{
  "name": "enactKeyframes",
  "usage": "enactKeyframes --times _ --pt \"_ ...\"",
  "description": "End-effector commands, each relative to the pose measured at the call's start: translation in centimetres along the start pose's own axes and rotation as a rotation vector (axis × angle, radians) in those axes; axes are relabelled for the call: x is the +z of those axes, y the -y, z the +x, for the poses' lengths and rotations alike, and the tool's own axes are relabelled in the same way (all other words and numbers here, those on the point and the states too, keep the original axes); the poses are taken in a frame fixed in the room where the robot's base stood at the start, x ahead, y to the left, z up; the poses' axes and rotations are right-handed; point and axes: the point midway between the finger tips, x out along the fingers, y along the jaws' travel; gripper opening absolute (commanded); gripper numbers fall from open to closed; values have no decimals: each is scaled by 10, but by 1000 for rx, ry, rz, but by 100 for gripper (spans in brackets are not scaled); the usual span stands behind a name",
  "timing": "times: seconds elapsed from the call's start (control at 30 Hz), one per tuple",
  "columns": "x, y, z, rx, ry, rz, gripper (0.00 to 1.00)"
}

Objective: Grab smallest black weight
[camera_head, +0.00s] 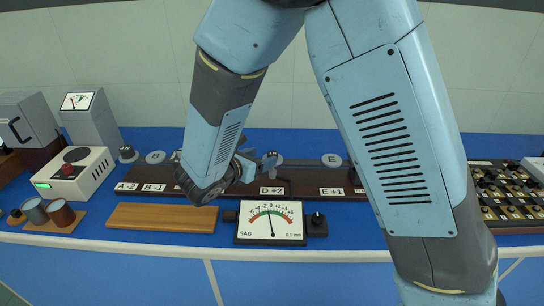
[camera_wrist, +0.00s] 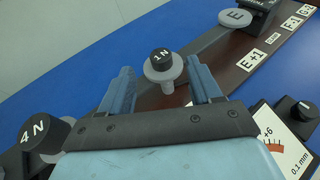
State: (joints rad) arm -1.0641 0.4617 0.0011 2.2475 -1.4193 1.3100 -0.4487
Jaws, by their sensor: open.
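In the wrist view, a small black cylindrical weight marked 1 N (camera_wrist: 161,56) sits on a grey round holder (camera_wrist: 163,74) above the dark board. My gripper (camera_wrist: 159,68) is open, with one blue-grey finger on either side of this weight and a gap at each side. A larger black weight marked 4 N (camera_wrist: 40,134) stands at the lower left, outside the fingers. In the head view my arm hides most of the weights' area.
The dark board (camera_head: 300,190) carries labels and grey discs, including disc E (camera_wrist: 235,18). A dial gauge (camera_head: 270,222) and wooden block (camera_head: 162,217) stand before it. A white instrument (camera_head: 77,172) and two cylinders stand left. Blue bench surface is free behind the board.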

Motion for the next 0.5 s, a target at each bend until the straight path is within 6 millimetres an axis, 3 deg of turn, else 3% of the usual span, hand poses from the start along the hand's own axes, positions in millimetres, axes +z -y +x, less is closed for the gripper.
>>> enactKeyframes --times 0.3,0.5 --pt "-3 0 41 -3 0 0 64" --pt "-3 0 44 0 0 0 64"
